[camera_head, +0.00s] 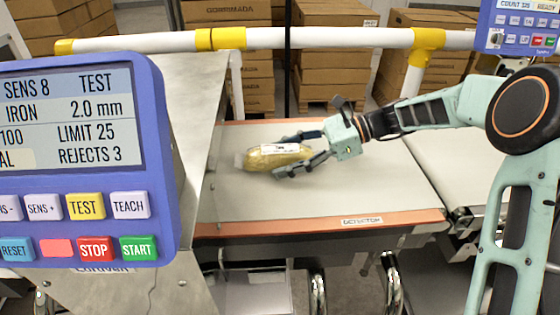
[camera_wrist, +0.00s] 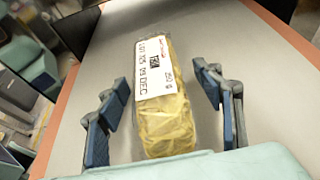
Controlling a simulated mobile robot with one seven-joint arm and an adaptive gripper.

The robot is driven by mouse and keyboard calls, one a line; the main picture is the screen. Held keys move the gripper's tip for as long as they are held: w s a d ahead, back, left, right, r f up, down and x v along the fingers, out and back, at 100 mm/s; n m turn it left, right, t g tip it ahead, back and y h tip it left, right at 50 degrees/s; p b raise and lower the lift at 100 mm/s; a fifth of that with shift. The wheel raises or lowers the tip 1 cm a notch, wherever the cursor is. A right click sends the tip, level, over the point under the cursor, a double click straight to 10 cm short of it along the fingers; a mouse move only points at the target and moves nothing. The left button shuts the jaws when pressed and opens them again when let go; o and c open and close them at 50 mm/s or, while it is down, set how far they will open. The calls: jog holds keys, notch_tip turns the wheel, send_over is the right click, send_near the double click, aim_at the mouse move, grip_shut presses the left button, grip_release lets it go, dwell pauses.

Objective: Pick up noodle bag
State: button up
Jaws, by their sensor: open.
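The noodle bag (camera_head: 270,156) is a yellowish clear pack with a white label, lying on the grey belt (camera_head: 350,195). In the wrist view the noodle bag (camera_wrist: 165,115) shows its printed label toward the far end. My gripper (camera_head: 305,150) reaches in from the right in the head view, low over the belt. In the wrist view my gripper (camera_wrist: 165,105) is open, one finger on each side of the bag, with a gap showing on both sides. Whether the bag's underside is fully flat on the belt is hidden.
A blue control panel (camera_head: 80,160) stands close at the left, beside a metal housing (camera_head: 185,110). A white and yellow rail (camera_head: 270,38) runs behind the belt. Cardboard boxes (camera_head: 335,50) are stacked beyond it. The belt is clear in front of and right of the bag.

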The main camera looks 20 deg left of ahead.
jog(key=shift+s+a+f, duration=0.15)
jog(key=shift+s+a, duration=0.1)
jog(key=shift+a, duration=0.15)
jog(key=c, duration=1.4)
jog(key=shift+c, duration=1)
